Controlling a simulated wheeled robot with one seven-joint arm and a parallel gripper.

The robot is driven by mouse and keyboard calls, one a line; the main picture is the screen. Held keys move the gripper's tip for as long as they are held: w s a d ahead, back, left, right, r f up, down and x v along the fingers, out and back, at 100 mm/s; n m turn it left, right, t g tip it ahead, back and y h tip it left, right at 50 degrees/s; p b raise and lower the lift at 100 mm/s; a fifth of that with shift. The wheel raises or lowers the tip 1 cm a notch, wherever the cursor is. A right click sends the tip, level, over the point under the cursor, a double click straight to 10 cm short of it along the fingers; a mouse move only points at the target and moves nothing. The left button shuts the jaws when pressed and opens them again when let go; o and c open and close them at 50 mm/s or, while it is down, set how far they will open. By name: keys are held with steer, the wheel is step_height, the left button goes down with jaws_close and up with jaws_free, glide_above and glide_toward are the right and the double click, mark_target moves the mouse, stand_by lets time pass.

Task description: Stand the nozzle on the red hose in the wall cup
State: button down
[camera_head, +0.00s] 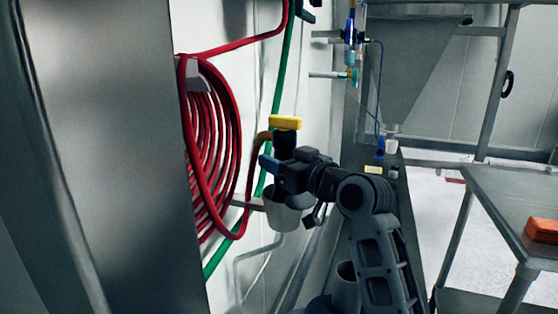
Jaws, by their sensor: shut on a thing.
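My gripper (276,168) is at the middle of the view, shut on the nozzle (285,142). The nozzle is upright, with a black body and a yellow top. Its lower part is hidden behind my gripper. The pale grey wall cup (283,216) is directly below my gripper, on the white wall. I cannot tell whether the nozzle's lower end is inside the cup or above it. The red hose (233,150) hangs in a coil on the wall to the left.
A green hose (220,257) runs down the wall behind the cup. A large steel panel (115,150) fills the left side. A steel table (510,200) with an orange block (543,230) stands at the right. A steel hopper (415,60) is at the back.

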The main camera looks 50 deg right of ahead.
steer(key=shift+f, duration=0.3)
steer(key=shift+c, duration=2.2)
jaws_free()
steer(key=shift+f, duration=0.1)
steer(key=s+a+b, duration=0.1)
steer(key=s, duration=0.6)
steer(key=shift+s, duration=0.35)
steer(key=shift+s+a, duration=0.1)
